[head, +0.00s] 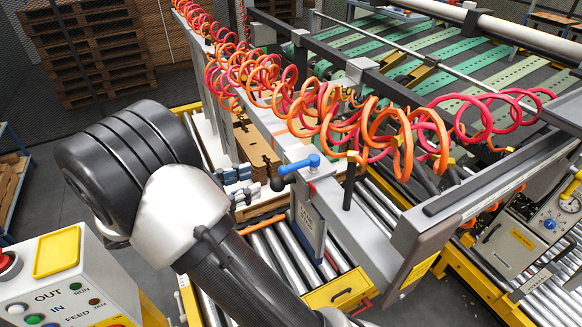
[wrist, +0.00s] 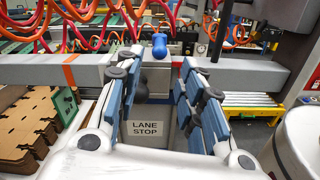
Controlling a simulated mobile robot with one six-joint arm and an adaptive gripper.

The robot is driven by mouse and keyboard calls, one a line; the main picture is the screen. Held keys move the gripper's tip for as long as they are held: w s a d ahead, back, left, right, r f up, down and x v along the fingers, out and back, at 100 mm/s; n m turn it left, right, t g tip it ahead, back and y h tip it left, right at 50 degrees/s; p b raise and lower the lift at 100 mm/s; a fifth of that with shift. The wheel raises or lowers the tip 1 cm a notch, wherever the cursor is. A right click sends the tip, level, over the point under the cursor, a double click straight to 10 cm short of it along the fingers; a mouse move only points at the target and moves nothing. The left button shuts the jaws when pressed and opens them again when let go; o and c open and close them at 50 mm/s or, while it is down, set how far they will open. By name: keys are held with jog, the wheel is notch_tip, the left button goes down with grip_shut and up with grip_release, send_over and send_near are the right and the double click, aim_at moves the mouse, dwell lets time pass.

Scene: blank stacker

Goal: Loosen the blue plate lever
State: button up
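The blue plate lever (head: 300,165) sits on top of the grey rail, above the grey stop plate (head: 309,225). Its arm slants down to the left in the head view. In the wrist view, the blue lever (wrist: 159,46) shows upright between and beyond the fingertips. The plate below reads "LANE STOP" (wrist: 146,129). My gripper (head: 255,182) is open with blue-padded fingers, just left of the lever in the head view. In the wrist view, my gripper (wrist: 162,68) has a clear gap between its fingers. A dark rounded part (wrist: 139,86) is partly hidden behind the left finger.
Orange and red coiled hoses (head: 375,125) hang above and behind the lever. The grey rail (wrist: 62,76) runs across in front of my gripper. Brown cut sheets (wrist: 35,118) lie at the left. Metal rollers (head: 280,262) lie below. A control box (head: 65,280) stands front left.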

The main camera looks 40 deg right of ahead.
send_near(310, 161)
jog(key=x, duration=0.3)
jog(key=b+x, duration=0.1)
jog(key=x, duration=0.1)
jog(key=shift+w+d+f, duration=0.15)
jog(key=shift+d+f, duration=0.1)
jog(key=shift+c, duration=0.2)
grip_shut()
dwell(0.4)
